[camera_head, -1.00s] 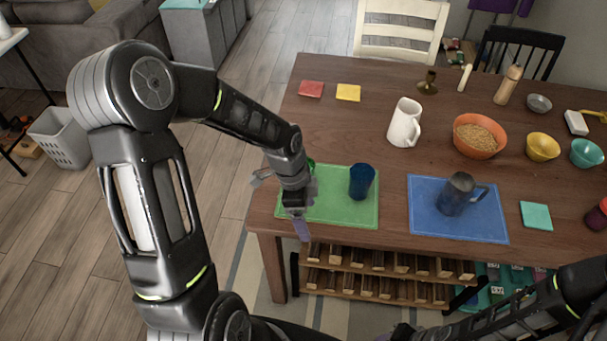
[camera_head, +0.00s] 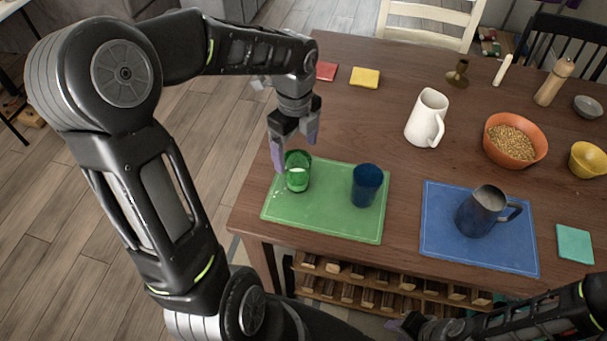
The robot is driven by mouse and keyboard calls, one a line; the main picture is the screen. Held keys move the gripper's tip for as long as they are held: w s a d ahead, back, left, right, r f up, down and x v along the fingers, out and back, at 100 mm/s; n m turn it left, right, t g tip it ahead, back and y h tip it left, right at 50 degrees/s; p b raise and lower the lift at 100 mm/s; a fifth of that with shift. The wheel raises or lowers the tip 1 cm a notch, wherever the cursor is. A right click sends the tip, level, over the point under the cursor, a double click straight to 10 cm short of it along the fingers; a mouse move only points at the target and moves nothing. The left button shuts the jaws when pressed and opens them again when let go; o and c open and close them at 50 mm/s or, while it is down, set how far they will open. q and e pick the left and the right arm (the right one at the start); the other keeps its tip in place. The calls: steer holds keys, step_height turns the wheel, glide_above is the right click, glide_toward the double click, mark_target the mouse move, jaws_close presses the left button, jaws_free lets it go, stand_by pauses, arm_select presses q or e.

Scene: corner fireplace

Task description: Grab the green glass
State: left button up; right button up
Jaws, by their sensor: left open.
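The green glass (camera_head: 298,173) stands upright at the left end of the green placemat (camera_head: 325,218) on the wooden table. My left gripper (camera_head: 295,150) is open and points down at the glass from its far side. One finger shows beside the glass's left rim, the other above and behind its right side. I cannot tell whether either finger touches the glass. My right gripper (camera_head: 412,324) shows only in part at the bottom edge, well away from the glass, and its jaws are unclear.
A dark blue glass (camera_head: 367,186) stands on the same mat, right of the green one. A metal pitcher (camera_head: 482,212) stands on the blue placemat (camera_head: 445,248). A white jug (camera_head: 425,118) and an orange bowl (camera_head: 514,140) are farther back.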

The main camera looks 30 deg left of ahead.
mark_target(297, 169)
stand_by(0.3)
arm_select(q)
steer(key=shift+f, duration=1.4)
steer(key=shift+f+p, duration=0.3)
steer(key=shift+f, duration=2.3)
steer(key=c, duration=1.7)
steer(key=shift+w+r, duration=0.1)
steer(key=shift+r, duration=0.1)
steer(key=shift+c, duration=0.2)
